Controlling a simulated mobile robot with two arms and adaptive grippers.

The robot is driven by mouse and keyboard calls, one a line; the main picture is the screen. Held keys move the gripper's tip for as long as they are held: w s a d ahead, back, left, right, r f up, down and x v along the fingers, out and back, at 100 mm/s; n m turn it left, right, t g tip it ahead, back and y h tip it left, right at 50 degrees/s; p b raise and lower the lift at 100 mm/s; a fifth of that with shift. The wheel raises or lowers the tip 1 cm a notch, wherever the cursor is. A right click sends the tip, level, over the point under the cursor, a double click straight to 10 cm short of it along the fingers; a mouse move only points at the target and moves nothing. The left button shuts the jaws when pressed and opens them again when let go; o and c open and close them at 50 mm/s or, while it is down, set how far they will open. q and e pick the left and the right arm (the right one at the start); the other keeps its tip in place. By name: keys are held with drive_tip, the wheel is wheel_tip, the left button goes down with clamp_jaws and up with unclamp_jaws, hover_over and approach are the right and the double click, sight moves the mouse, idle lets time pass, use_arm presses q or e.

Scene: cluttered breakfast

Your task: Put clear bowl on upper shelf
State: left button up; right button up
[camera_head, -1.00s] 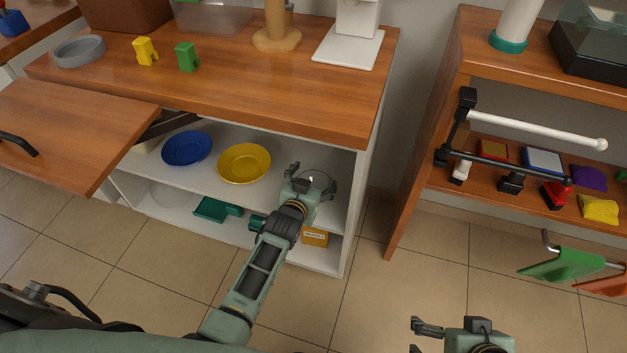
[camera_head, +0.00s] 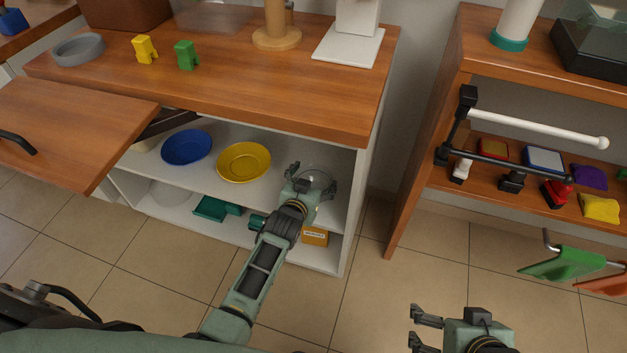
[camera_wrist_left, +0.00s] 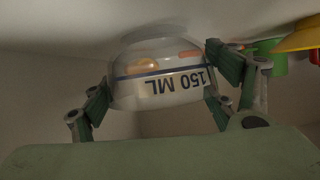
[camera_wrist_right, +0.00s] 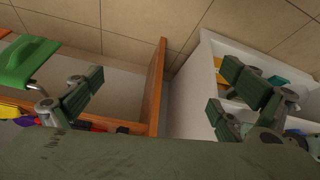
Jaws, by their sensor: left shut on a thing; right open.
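The clear bowl (camera_wrist_left: 165,62) shows in the left wrist view, with a dark band and the print "150 ML". My left gripper (camera_head: 312,177) is shut on it inside the cabinet, at the right end of the upper shelf (camera_head: 285,165). In the left wrist view the fingers (camera_wrist_left: 160,95) press on both sides of the bowl. I cannot tell whether the bowl touches the shelf. My right gripper (camera_head: 425,328) is open and empty over the floor in front; its spread fingers (camera_wrist_right: 160,95) show in the right wrist view.
A yellow plate (camera_head: 244,162) and a blue plate (camera_head: 187,147) lie on the upper shelf left of my left gripper. Below are a green dustpan-like thing (camera_head: 214,208) and a yellow box (camera_head: 315,236). The wooden door (camera_head: 75,125) stands open at the left.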

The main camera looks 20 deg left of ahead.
use_arm(q)
drive_tip(key=shift+f, duration=0.15)
use_arm(e)
drive_tip(key=shift+w+a+r+t, duration=0.15)
drive_tip(key=shift+w+a+t, duration=0.15)
drive_tip(key=shift+w, duration=0.2)
use_arm(q)
drive_tip(key=o, duration=1.4)
use_arm(e)
drive_tip(key=shift+w, duration=0.1)
use_arm(q)
drive_tip(key=shift+f, duration=0.1)
drive_tip(key=shift+c, duration=0.6)
use_arm(e)
drive_tip(key=shift+d, duration=0.1)
